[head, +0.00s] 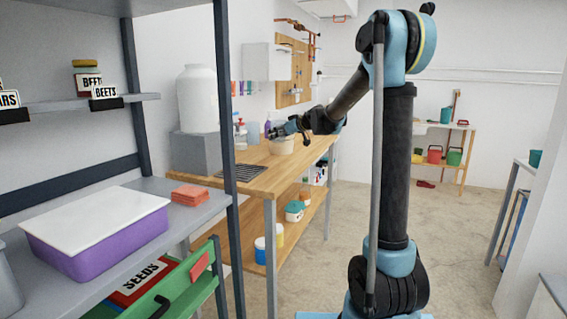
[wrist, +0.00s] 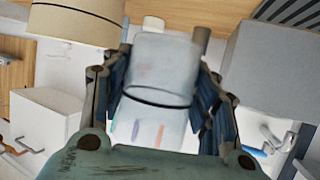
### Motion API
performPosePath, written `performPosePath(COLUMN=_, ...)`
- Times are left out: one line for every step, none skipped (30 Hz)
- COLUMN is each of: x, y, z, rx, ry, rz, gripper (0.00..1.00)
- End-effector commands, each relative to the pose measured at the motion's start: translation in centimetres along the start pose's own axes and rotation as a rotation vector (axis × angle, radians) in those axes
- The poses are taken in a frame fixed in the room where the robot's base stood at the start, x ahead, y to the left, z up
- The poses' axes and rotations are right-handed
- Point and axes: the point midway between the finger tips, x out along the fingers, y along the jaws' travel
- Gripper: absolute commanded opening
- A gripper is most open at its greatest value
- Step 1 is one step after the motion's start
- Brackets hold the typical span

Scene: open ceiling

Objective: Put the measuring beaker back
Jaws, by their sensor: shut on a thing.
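The measuring beaker (wrist: 163,68) is a clear, greyish cup with a dark line around it. In the wrist view my gripper (wrist: 165,88) has its dark fingers closed on both sides of it. In the head view my gripper (head: 272,131) reaches over the back of the wooden workbench (head: 262,181), just above a beige pot. A small greyish cup shape (head: 254,133) beside the fingertips appears to be the beaker. Whether its base touches anything cannot be told.
The beige pot (head: 280,144) stands close to my gripper and also shows in the wrist view (wrist: 75,22). A grey block (head: 196,152) carries a white jug (head: 198,98). Bottles (head: 240,135) stand at the wall. A dark slatted mat (head: 240,172) lies nearer; bare wood surrounds it.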

Motion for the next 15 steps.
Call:
performPosePath(x=0.1, y=0.2, z=0.4, rx=0.001, ry=0.000, rz=0.002, gripper=0.22)
performPosePath(x=0.1, y=0.4, z=0.7, rx=0.001, ry=0.000, rz=0.004, gripper=0.22)
performPosePath(x=0.2, y=0.6, z=1.3, rx=0.002, ry=0.000, rz=0.006, gripper=0.22)
performPosePath(x=0.3, y=0.7, z=1.8, rx=0.003, ry=0.000, rz=0.008, gripper=0.22)
performPosePath(x=0.4, y=0.9, z=2.3, rx=0.004, ry=0.000, rz=0.010, gripper=0.22)
performPosePath(x=0.6, y=1.1, z=3.0, rx=0.004, ry=0.000, rz=0.012, gripper=0.22)
performPosePath(x=0.7, y=1.2, z=3.5, rx=0.005, ry=0.000, rz=0.013, gripper=0.22)
performPosePath(x=0.8, y=1.3, z=3.9, rx=0.005, ry=0.000, rz=0.014, gripper=0.22)
performPosePath(x=1.0, y=1.4, z=4.5, rx=0.006, ry=0.000, rz=0.016, gripper=0.22)
performPosePath(x=1.1, y=1.5, z=4.8, rx=0.006, ry=0.000, rz=0.016, gripper=0.22)
performPosePath(x=1.1, y=1.5, z=5.1, rx=0.006, ry=0.000, rz=0.017, gripper=0.22)
performPosePath(x=1.2, y=1.6, z=5.4, rx=0.007, ry=0.000, rz=0.018, gripper=0.22)
performPosePath(x=1.2, y=1.6, z=5.5, rx=0.007, ry=0.000, rz=0.018, gripper=0.22)
performPosePath(x=1.3, y=1.6, z=5.7, rx=0.007, ry=0.000, rz=0.018, gripper=0.22)
performPosePath(x=1.3, y=1.7, z=5.8, rx=0.007, ry=0.000, rz=0.019, gripper=0.22)
